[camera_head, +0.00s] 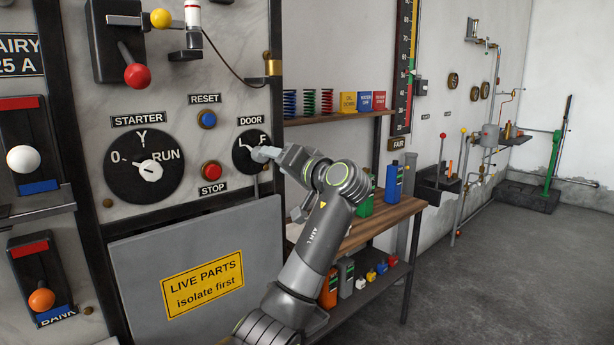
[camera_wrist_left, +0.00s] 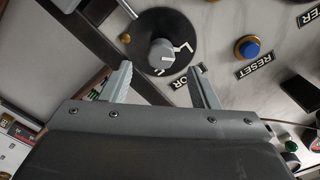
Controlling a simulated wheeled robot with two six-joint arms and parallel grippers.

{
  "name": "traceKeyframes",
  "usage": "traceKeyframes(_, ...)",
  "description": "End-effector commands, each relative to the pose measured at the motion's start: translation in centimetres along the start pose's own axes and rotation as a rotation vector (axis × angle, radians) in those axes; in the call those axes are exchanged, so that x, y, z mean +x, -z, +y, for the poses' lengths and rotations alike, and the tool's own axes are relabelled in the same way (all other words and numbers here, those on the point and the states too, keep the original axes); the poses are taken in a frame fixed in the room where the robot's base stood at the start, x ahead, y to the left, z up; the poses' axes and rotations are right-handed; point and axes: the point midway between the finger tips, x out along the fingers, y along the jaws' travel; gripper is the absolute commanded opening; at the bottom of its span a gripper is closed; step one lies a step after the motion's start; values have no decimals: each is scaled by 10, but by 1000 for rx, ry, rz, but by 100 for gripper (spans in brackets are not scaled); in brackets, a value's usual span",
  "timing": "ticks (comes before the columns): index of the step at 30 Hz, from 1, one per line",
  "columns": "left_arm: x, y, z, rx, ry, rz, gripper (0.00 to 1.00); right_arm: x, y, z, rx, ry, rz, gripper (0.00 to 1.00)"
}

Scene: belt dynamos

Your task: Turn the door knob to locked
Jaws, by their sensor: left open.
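The door knob is a grey knob on a round black dial (camera_head: 242,142) under the DOOR label (camera_head: 250,121). In the left wrist view the grey knob (camera_wrist_left: 161,53) shows on its black dial, with white marks beside it; which mark it points to is hard to read. My left gripper (camera_head: 262,154) is at the dial's right side in the head view and partly covers the knob and dial. In the left wrist view its two fingers (camera_wrist_left: 163,80) are open, one to each side of the knob, with nothing gripped. My right gripper is not in view.
Left of the dial are a blue RESET button (camera_head: 206,119), a red STOP button (camera_head: 212,170) and the STARTER dial (camera_head: 144,163). A grey box (camera_head: 205,255) with a yellow sign juts out below. A wooden bench (camera_head: 385,222) with bottles stands right of my arm.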

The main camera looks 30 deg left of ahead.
Motion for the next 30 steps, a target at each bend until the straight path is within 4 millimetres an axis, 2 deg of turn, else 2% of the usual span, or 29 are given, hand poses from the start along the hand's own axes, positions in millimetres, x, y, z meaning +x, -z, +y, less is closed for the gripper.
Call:
traceKeyframes(1,-15,-1,3,-4,-6,2,55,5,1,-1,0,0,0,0)
traceKeyframes(6,-55,-1,2,-2,-5,2,55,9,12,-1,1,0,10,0)
traceKeyframes(12,-87,-1,1,0,-3,0,55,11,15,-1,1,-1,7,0)
traceKeyframes(18,-99,0,0,0,0,-1,55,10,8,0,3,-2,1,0)
traceKeyframes(30,-99,0,0,0,0,-1,55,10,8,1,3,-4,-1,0)
